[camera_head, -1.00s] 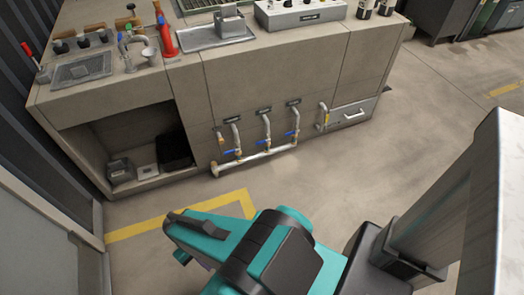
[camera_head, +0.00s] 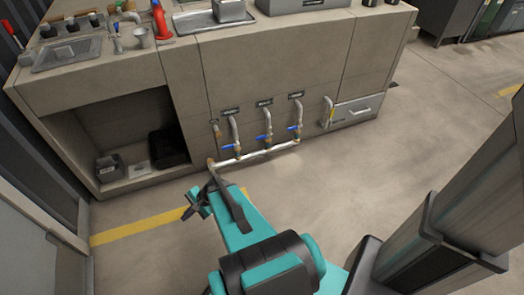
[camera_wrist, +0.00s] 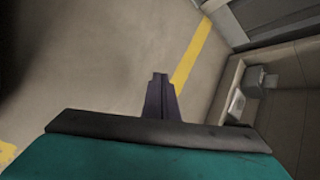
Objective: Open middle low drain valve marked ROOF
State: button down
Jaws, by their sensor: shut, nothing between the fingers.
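The low drain pipes come down the front of the grey cabinet, each with a small blue handle and a dark label above that is too small to read. The middle drain valve (camera_head: 264,137) has its blue handle lying about crosswise to its pipe. Similar valves stand to its left (camera_head: 229,147) and right (camera_head: 294,128), all joined to a low horizontal pipe (camera_head: 255,156). My gripper (camera_head: 194,205) is low in front of the cabinet, left of the valves and apart from them. In the wrist view its fingers (camera_wrist: 160,90) are together and empty, pointing at the floor.
The cabinet's open bay (camera_head: 130,140) at the left holds a few dark and grey items. A yellow floor line (camera_head: 140,230) runs left of my arm.

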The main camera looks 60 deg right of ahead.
aim_at(264, 137)
jog(key=w+d+f+m+t+h+b, duration=0.15)
jog(key=d+m+t+h+b, duration=0.35)
jog(key=d, duration=0.9)
jog(key=d+f+m+t+h+b, duration=0.15)
jog(key=d+m+b, duration=0.25)
jog(key=d+m, duration=0.7)
jog(key=s+d+m+h+b, duration=0.3)
jog(key=s+d, duration=0.3)
jog(key=d, duration=0.6)
jog(key=s+d+m+h+b, duration=0.3)
jog(key=s+d, duration=0.4)
jog(key=d, duration=0.6)
jog(key=shift+f+m+g+h, duration=0.45)
jog(key=shift+m+h, duration=0.3)
jog(key=shift+m, duration=0.45)
jog(key=shift+b+x, duration=1.85)
jog(key=shift+x, duration=3.2)
jog(key=shift+s+a+r+b, duration=0.1)
jog(key=shift+r+b, duration=0.05)
jog(key=shift+r, duration=0.85)
jog(key=shift+a+r+b, duration=0.1)
jog(key=shift+r+b, duration=0.05)
jog(key=shift+r, duration=0.8)
